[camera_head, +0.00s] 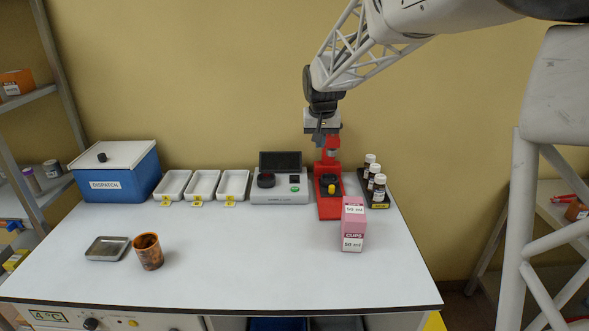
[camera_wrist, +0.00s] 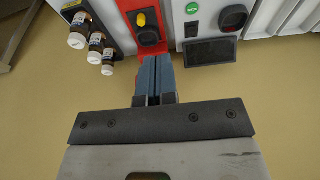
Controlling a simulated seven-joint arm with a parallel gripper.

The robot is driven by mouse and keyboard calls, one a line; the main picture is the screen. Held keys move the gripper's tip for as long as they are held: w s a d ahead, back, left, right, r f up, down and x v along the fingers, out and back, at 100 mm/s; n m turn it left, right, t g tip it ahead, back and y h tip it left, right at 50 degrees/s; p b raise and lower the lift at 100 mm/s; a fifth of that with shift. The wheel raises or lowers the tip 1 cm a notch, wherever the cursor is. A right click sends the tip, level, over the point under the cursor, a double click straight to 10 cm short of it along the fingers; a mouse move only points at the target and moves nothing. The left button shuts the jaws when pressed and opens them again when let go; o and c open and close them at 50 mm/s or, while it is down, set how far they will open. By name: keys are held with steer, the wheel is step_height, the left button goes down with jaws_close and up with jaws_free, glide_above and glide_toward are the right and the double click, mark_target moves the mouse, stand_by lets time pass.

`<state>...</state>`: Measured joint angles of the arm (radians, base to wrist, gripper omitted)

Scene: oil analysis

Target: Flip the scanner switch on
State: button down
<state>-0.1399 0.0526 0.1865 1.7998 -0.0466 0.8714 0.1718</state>
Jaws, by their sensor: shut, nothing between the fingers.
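A grey device (camera_head: 280,196) with a raised dark screen (camera_head: 281,160), a dark round port (camera_head: 266,180) and a green button (camera_head: 294,177) sits at the back of the table; it looks like the scanner. In the wrist view its screen (camera_wrist: 210,52), green button (camera_wrist: 192,8) and a small switch-like part (camera_wrist: 191,30) show. I cannot tell the switch's position. My gripper (camera_head: 318,142) points down above the back of a red stand (camera_head: 330,207), just right of the grey device. Its fingers (camera_wrist: 157,62) are together and empty.
Brown bottles (camera_head: 374,181) stand right of the red stand, and a pink cups box (camera_head: 353,230) in front. White trays (camera_head: 203,185) and a blue dispatch box (camera_head: 120,182) stand left. A rusty cup (camera_head: 148,252) and metal dish (camera_head: 107,248) are front left. The middle front is clear.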

glide_above(295, 178)
steer(key=s, duration=0.3)
steer(key=s+x, duration=0.2)
steer(key=x, duration=0.6)
steer(key=shift+w, duration=0.1)
steer(key=shift+f, duration=0.1)
steer(key=x, duration=1.2)
steer(key=shift+s, duration=0.35)
steer(key=shift+s+f, duration=0.1)
steer(key=shift+f, duration=0.75)
steer(key=shift+s+f, duration=0.1)
steer(key=shift+f, duration=0.2)
steer(key=shift+w+r, duration=0.15)
steer(key=shift+w, duration=0.15)
